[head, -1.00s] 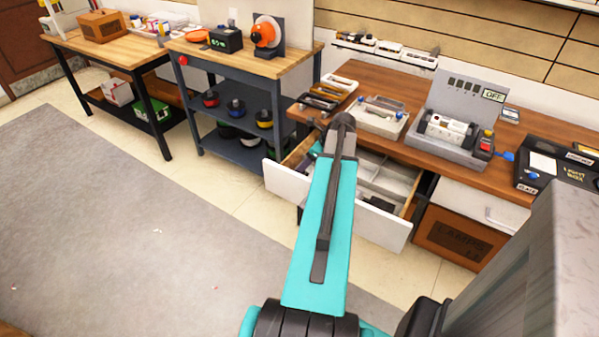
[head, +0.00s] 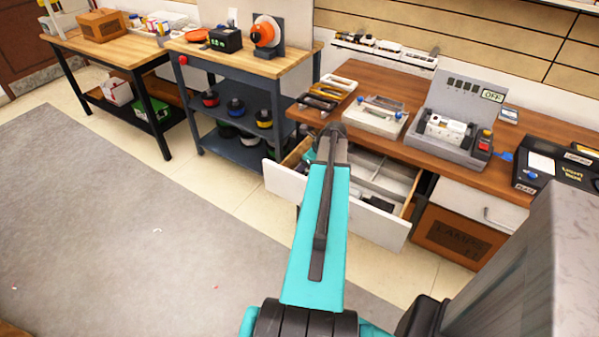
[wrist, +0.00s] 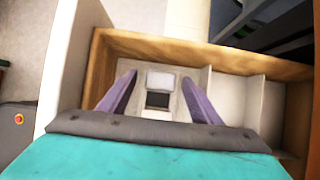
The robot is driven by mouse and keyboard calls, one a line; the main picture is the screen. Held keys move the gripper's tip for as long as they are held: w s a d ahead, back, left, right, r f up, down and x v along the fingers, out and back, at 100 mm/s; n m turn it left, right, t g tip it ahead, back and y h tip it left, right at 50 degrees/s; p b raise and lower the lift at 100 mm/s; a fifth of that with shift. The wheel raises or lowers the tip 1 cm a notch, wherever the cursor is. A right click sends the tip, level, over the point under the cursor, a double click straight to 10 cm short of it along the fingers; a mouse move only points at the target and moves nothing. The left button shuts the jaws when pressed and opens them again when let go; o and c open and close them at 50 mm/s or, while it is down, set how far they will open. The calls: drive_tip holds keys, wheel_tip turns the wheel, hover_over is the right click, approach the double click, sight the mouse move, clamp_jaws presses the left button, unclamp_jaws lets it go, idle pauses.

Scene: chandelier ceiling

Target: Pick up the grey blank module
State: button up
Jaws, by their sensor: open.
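In the wrist view, a small light grey block (wrist: 161,81), seemingly the grey blank module, lies in a compartment of the open drawer (wrist: 190,50). A dark square piece (wrist: 158,100) sits right against its near side; I cannot tell whether they are one part. My gripper (wrist: 159,80) is open above them, one purple finger to each side, with a gap on both sides. In the head view the white-fronted drawer (head: 385,226) is pulled out, and my arm hides the gripper and the block.
Thin dividers (wrist: 254,103) split the drawer on the right, and its wooden wall (wrist: 140,40) runs along the far side. The workbench (head: 400,85) above holds a tool tray (head: 327,92), a parts tray (head: 378,117) and a grey test stand (head: 445,140).

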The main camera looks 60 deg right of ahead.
drive_tip(key=c, duration=1.1)
drive_tip(key=shift+r+b, duration=0.35)
drive_tip(key=shift+r, duration=4.7)
